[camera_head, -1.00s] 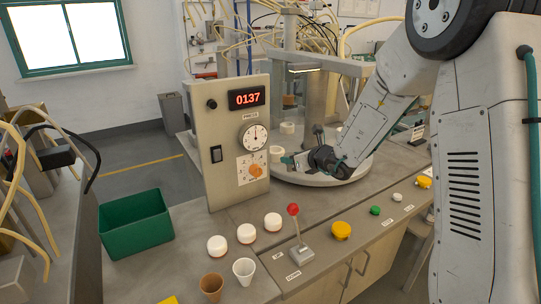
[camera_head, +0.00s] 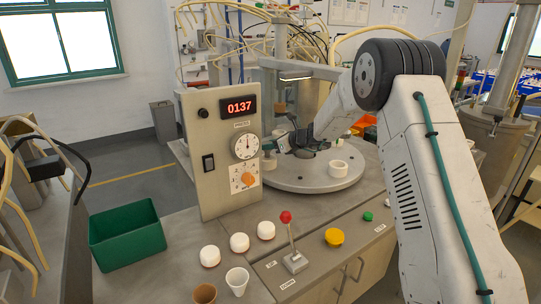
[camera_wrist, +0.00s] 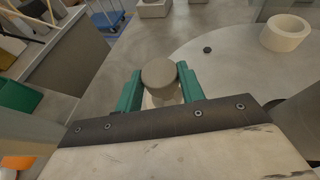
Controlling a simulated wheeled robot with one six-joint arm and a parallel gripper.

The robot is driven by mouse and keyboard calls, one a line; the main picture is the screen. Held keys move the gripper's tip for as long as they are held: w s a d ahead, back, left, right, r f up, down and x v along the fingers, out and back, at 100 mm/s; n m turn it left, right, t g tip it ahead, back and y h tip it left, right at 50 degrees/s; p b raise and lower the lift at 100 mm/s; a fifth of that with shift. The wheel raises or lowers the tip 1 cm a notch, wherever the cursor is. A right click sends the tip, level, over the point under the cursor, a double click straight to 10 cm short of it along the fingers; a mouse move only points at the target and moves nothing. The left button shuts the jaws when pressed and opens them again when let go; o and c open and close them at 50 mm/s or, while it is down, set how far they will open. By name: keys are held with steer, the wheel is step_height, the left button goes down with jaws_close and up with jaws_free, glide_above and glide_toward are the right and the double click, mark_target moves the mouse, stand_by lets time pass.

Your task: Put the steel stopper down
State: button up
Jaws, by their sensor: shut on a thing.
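The steel stopper (camera_wrist: 159,73) shows in the wrist view as a round grey-brown top with a paler part below it. My gripper (camera_wrist: 160,88) is shut on it, with one green finger on each side. In the head view my gripper (camera_head: 274,147) is just right of the control panel, over the left part of the round grey turntable (camera_head: 300,182). The wrist view shows the stopper beside the turntable's pale curved edge. I cannot tell whether the stopper's lower end touches anything.
A white ring (camera_head: 338,168) stands on the turntable, right of my gripper. The upright panel (camera_head: 212,180) with the red 0137 display is close on the left. A red-knobbed lever (camera_head: 287,235), white caps (camera_head: 239,242) and a yellow button (camera_head: 334,237) are on the front counter.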

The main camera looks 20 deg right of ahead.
steer(key=shift+f, duration=1.85)
steer(key=shift+f, duration=0.2)
steer(key=o, duration=1)
steer(key=shift+o, duration=0.2)
